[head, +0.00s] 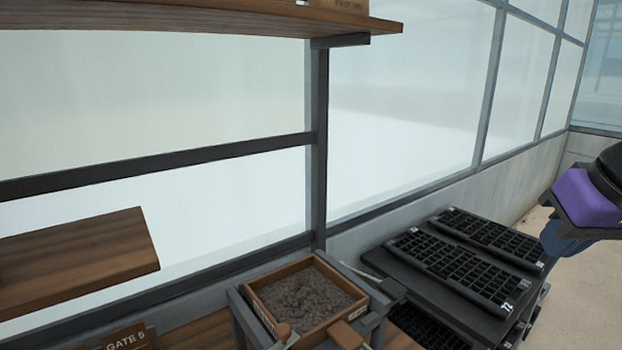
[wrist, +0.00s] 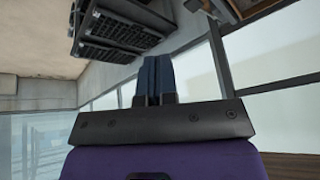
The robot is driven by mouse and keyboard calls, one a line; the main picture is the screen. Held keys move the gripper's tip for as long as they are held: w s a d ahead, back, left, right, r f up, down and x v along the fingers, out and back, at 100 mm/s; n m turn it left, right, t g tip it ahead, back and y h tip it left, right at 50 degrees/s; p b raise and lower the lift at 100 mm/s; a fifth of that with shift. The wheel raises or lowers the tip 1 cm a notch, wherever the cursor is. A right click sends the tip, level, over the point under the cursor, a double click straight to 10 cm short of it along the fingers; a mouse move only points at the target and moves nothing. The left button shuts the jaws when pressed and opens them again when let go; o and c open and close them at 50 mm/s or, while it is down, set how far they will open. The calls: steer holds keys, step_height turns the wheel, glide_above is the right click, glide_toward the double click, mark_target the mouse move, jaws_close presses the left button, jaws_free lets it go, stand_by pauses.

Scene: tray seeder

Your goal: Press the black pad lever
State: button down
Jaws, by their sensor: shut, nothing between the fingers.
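The tray seeder (head: 245,318) stands at the bottom middle of the head view, with a wooden-rimmed box (head: 255,296) of dark soil on top. A dark pad (head: 389,290) at the end of a thin grey rod sticks out on its right side; it looks like the black pad lever. My gripper (head: 560,240), with a purple body and blue fingers, is at the right edge, well apart from the lever. In the wrist view my gripper (wrist: 154,60) has its two blue fingers together, with nothing between them. Part of the seeder shows at that view's top right.
Black cell trays (head: 455,268) lie on a dark rack right of the seeder, between it and my gripper. A wooden shelf (head: 75,262) juts out at left, another (head: 190,15) above. A sign reading GATE (head: 128,338) stands at bottom left. Glass walls run behind.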

steer(key=s, duration=0.3)
steer(key=shift+d, duration=0.25)
steer(key=shift+w+r, duration=0.1)
steer(key=shift+w, duration=0.05)
